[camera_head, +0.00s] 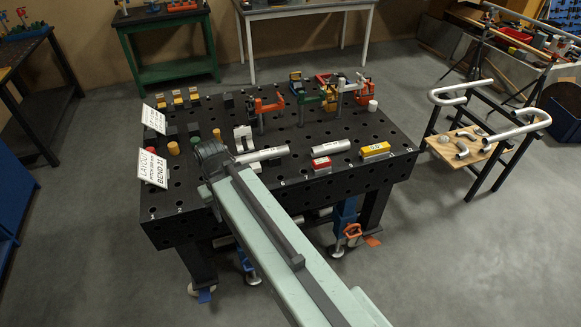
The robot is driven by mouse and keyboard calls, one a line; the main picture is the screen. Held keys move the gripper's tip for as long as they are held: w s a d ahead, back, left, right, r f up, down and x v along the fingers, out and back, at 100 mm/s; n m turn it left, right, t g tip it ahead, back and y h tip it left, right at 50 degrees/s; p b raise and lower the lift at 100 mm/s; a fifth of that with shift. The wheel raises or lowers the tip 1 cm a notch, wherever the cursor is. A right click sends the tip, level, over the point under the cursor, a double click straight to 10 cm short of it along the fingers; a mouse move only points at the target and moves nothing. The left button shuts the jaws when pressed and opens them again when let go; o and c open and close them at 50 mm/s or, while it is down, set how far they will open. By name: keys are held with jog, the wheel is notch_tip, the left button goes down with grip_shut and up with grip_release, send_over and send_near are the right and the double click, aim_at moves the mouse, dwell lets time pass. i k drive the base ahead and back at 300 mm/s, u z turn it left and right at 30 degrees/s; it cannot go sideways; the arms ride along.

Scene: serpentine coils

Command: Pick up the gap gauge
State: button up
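I cannot tell for sure which item is the gap gauge. Two small labelled blocks lie near the front right of the black perforated table (205,187). One is a red block (320,163) with a white label, and to its right is a yellow block (375,150) with a white label whose text is too small to read. My pale green arm reaches up from the bottom right. Its dark end, with my gripper (207,152), is over the table's left front part, left of both blocks. The fingers are not clear, and the arm hides some of the table behind it.
Two metal tubes (263,155) and (326,147) lie between my arm and the yellow block. White signs (153,168) stand at the left edge. Orange and green clamps (268,104) stand at the back. A tube rack (465,130) is to the right, with floor between.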

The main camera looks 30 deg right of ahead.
aim_at(321, 166)
jog(key=u, duration=0.3)
jog(key=i, duration=0.85)
jog(key=z, duration=0.15)
